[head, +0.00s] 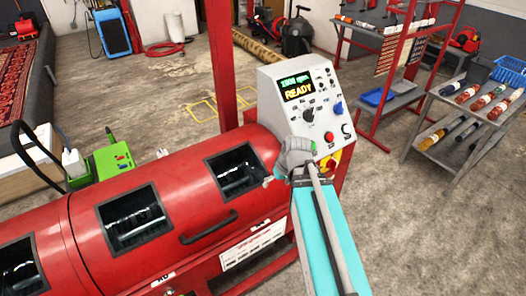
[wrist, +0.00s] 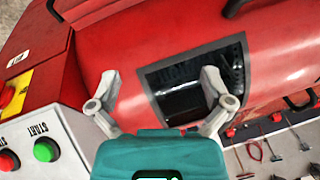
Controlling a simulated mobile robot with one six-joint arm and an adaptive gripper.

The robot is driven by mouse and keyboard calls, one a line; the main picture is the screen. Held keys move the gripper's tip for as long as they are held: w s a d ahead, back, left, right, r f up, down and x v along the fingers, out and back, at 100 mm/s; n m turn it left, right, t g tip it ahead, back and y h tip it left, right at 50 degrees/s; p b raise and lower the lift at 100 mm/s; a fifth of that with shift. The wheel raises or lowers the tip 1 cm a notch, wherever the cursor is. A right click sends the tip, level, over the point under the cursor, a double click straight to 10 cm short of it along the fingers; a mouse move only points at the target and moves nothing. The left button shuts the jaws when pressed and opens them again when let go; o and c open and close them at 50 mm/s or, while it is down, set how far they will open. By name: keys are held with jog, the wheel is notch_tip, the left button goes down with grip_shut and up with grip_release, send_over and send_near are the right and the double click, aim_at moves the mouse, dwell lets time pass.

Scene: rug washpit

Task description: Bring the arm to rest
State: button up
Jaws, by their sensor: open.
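My arm (head: 325,235) reaches up from the bottom of the head view to the right end of a red drum machine (head: 165,215). Its grey wrist (head: 297,156) is in front of the control panel's lower part and mostly hides my gripper. In the wrist view my gripper (wrist: 160,82) is open with nothing between its fingers. The fingers are seen over the red casing and a dark window (wrist: 185,92); I cannot tell whether they touch it. The control panel (head: 275,88) has a lit display (head: 300,90) reading READY.
A green START button (wrist: 46,150) and a red button (wrist: 9,161) are left of my gripper in the wrist view. A red post (head: 221,70) stands behind the machine. A grey shelf cart (head: 470,120) with bottles stands right. Concrete floor (head: 400,225) is open at lower right.

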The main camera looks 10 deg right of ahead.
jog(key=s+a+h, duration=0.1)
jog(key=s+a+g, duration=0.1)
jog(key=s, duration=0.1)
jog(key=s+a+f+m+g+h, duration=0.1)
jog(key=shift+s+h, duration=0.2)
jog(key=shift+h, duration=0.1)
dwell(2.2)
